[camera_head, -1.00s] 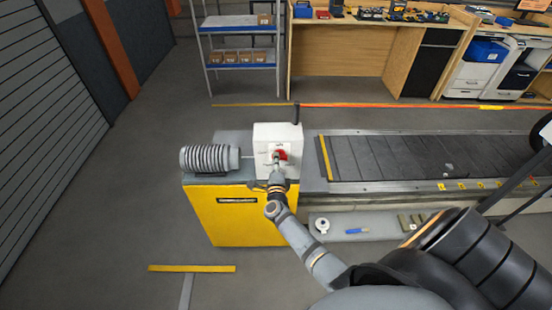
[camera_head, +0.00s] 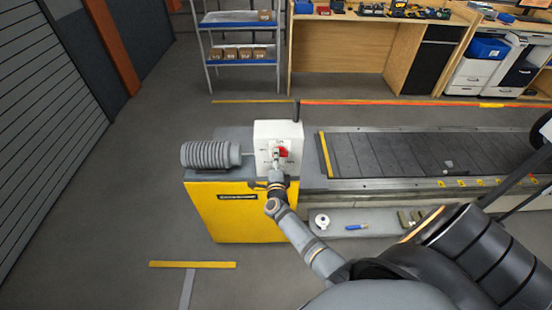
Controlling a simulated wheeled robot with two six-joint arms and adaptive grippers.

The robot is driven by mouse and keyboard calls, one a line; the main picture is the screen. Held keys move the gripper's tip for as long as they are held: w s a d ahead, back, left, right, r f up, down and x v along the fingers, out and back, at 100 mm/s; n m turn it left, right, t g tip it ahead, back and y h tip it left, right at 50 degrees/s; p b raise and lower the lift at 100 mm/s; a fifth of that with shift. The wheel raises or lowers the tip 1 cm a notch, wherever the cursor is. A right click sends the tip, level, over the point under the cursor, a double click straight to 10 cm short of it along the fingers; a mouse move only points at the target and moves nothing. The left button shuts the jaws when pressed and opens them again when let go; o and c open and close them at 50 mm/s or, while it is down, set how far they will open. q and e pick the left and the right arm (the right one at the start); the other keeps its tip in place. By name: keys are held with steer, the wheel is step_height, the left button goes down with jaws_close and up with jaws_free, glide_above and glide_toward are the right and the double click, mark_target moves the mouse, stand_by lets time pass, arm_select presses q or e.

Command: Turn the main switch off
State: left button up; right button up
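The main switch is a small red handle (camera_head: 283,152) on the front of a white switch box (camera_head: 290,131). The box stands on the drive unit at the left end of the conveyor. My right gripper (camera_head: 276,158) is at the switch, its tips just left of and below the red part. The gripper partly covers the switch, so I cannot tell which way the handle points or whether the fingers touch it. The fingers are too small to show if they are open or shut. My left gripper is not in view.
A grey ribbed motor (camera_head: 208,155) sits left of the box above a yellow cabinet (camera_head: 232,215). The slat conveyor (camera_head: 385,153) runs right, with a small pale item (camera_head: 448,164) on it. A lower ledge (camera_head: 385,228) holds loose items. Floor at left is clear.

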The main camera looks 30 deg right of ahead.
steer(key=shift+o, duration=0.4)
steer(key=v, duration=1.2)
steer(key=shift+d, duration=0.1)
